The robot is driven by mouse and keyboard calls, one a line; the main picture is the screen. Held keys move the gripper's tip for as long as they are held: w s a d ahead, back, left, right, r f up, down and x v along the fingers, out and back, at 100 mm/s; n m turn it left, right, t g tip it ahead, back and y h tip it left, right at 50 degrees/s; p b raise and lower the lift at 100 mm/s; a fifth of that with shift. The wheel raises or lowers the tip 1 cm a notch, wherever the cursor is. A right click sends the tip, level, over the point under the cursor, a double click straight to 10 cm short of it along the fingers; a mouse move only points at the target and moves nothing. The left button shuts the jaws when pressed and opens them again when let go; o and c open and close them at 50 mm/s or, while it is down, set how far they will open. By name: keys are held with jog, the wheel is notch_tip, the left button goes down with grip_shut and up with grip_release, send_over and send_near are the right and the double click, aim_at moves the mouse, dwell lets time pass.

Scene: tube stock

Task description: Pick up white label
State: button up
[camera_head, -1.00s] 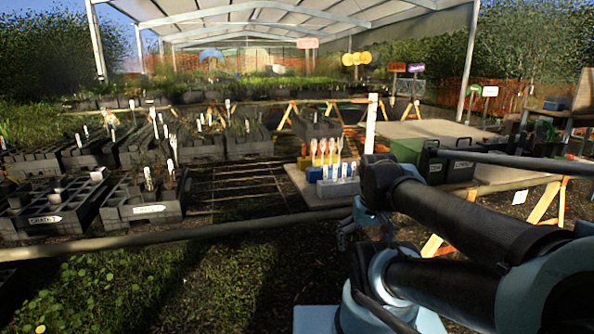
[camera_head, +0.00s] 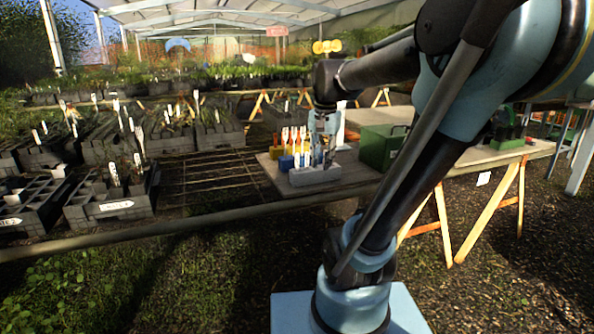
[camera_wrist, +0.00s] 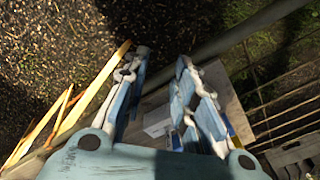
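Several slim white labels (camera_head: 295,158) stand upright at the near left corner of the table, in a low grey holder (camera_head: 315,176) and around coloured blocks just behind it. My gripper (camera_head: 322,145) hangs over the right part of this group, pointing down. In the wrist view its two fingers (camera_wrist: 163,58) are spread apart with nothing between the tips. Part of a pale block (camera_wrist: 158,122) shows between the fingers there. My gripper covers some labels in the head view, and I cannot tell whether it touches any.
The wooden table (camera_head: 360,172) carries a green crate (camera_head: 382,147) just right of the holder. Orange trestle legs (camera_head: 490,212) stand below. A long rail (camera_head: 200,228) crosses in front. Black plant crates (camera_head: 112,200) with more white tags are at left.

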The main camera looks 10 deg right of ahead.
jog(key=w+a+r+m, duration=0.2)
jog(key=w+r+m, duration=0.3)
jog(key=w, duration=0.5)
notch_tip(320, 180, up, 6)
jog(key=m+g, duration=0.1)
jog(key=m, duration=0.2)
send_over(297, 155)
notch_tip(297, 155, down, 18)
jog(key=shift+w+d+r, duration=0.1)
jog(key=shift+r, duration=0.05)
jog(key=shift+c, duration=0.2)
grip_shut()
